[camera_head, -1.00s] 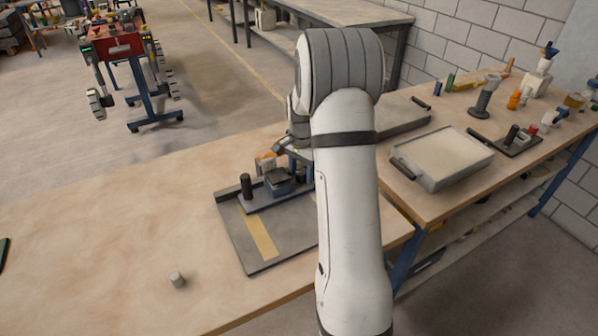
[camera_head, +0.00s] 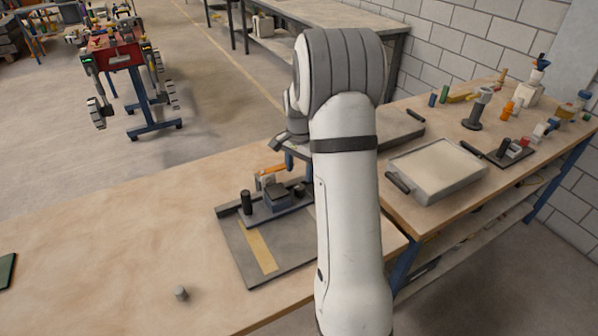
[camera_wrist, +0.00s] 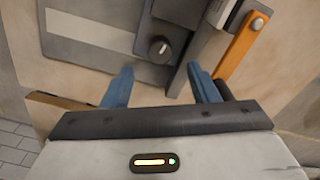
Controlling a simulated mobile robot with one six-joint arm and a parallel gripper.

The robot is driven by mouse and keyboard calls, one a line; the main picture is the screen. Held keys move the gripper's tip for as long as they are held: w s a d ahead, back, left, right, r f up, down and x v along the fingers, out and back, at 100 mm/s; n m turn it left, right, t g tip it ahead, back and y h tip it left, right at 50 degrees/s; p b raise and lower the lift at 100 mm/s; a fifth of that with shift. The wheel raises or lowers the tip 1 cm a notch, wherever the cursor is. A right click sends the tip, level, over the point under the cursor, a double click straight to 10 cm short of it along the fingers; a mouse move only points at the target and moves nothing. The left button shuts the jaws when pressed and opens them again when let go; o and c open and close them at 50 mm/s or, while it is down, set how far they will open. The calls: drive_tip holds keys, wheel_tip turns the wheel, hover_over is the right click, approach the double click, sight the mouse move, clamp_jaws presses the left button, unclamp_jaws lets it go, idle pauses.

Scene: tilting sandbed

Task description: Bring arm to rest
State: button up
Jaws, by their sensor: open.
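My gripper (camera_wrist: 161,88) is open in the wrist view, its two blue fingers apart with nothing between them. It is above the grey plate (camera_wrist: 75,50), near a round black knob (camera_wrist: 159,46). In the head view my arm hides most of the gripper; it hangs over the back right of the grey plate (camera_head: 275,252), which carries a dark fixture (camera_head: 277,200) and a tan strip. An orange-handled part (camera_wrist: 243,45) lies to the right in the wrist view.
A small grey cylinder (camera_head: 181,293) stands on the front bench. On the right bench are a sand-filled tray (camera_head: 400,184) with handles, a dark stand (camera_head: 476,115) and several small items.

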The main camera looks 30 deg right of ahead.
drive_tip(key=shift+r, duration=0.5)
drive_tip(key=shift+a+r, duration=0.1)
drive_tip(key=shift+r, duration=0.1)
drive_tip(key=s+a+r+n+t, duration=0.1)
drive_tip(key=s+a+r+n, duration=0.5)
drive_tip(key=s+a+r, duration=0.5)
drive_tip(key=s+a+n+t, duration=0.1)
drive_tip(key=s+a+n, duration=0.1)
drive_tip(key=s, duration=0.5)
drive_tip(key=s+a+n, duration=0.3)
drive_tip(key=s+n, duration=0.1)
drive_tip(key=s, duration=0.4)
drive_tip(key=shift+s+a+r+n+t, duration=0.2)
drive_tip(key=shift+s+r+n+t, duration=0.1)
drive_tip(key=shift+n+t, duration=0.1)
drive_tip(key=shift+c, duration=0.3)
